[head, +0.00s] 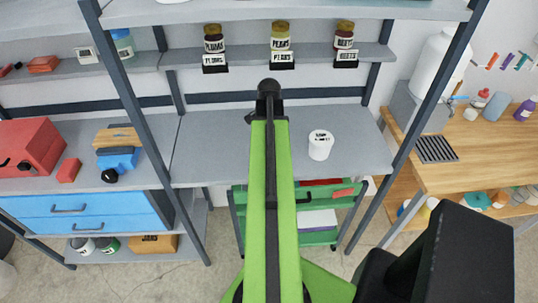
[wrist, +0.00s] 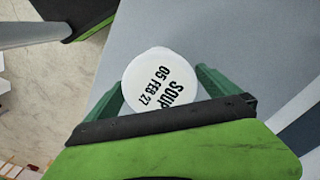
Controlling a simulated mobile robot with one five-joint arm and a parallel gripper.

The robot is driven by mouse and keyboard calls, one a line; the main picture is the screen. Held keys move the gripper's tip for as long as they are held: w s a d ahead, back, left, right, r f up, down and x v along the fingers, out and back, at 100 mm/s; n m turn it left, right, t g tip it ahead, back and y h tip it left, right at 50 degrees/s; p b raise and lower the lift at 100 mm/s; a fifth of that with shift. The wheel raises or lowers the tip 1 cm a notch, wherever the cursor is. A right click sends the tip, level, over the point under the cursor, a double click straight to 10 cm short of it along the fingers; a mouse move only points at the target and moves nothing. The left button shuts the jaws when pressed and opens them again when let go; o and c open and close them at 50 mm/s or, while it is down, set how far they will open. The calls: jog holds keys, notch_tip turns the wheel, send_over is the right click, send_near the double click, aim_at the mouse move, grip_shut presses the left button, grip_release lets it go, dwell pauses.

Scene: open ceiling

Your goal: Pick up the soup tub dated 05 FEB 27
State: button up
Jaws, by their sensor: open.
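A white round tub (wrist: 152,78) shows in the wrist view from above, its lid printed SOUP 05 FEB 27. My gripper (wrist: 160,88) is open, with one green finger on each side of the tub. I cannot tell whether the fingers touch it. The gripper's dark edge hides the tub's lower part. In the head view a white tub (head: 320,147) stands upright on the grey bench, right of my green arm; its lid print is too small to read. My gripper is hidden there, so I cannot tell if both views show the same tub.
The grey bench (head: 215,145) is clear around the tub in the head view. Labelled jars (head: 282,37) stand on the shelf above. Dark uprights (head: 425,105) flank the bench. A green cart (head: 320,238) stands below. A red toolbox (head: 30,147) is at left.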

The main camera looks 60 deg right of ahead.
jog(key=c, duration=1.8)
jog(key=shift+o, duration=0.2)
jog(key=shift+r, duration=0.1)
jog(key=shift+r+p, duration=0.4)
jog(key=shift+p, duration=0.25)
notch_tip(320, 180, up, 4)
jog(key=p, duration=0.3)
jog(key=shift+f+p, duration=0.15)
jog(key=shift+p, duration=0.15)
jog(key=s+d+r+p, duration=0.4)
jog(key=s+r+p, duration=0.2)
jog(key=s, duration=0.5)
jog(key=shift+d+r, duration=0.15)
jog(key=shift+r, duration=0.05)
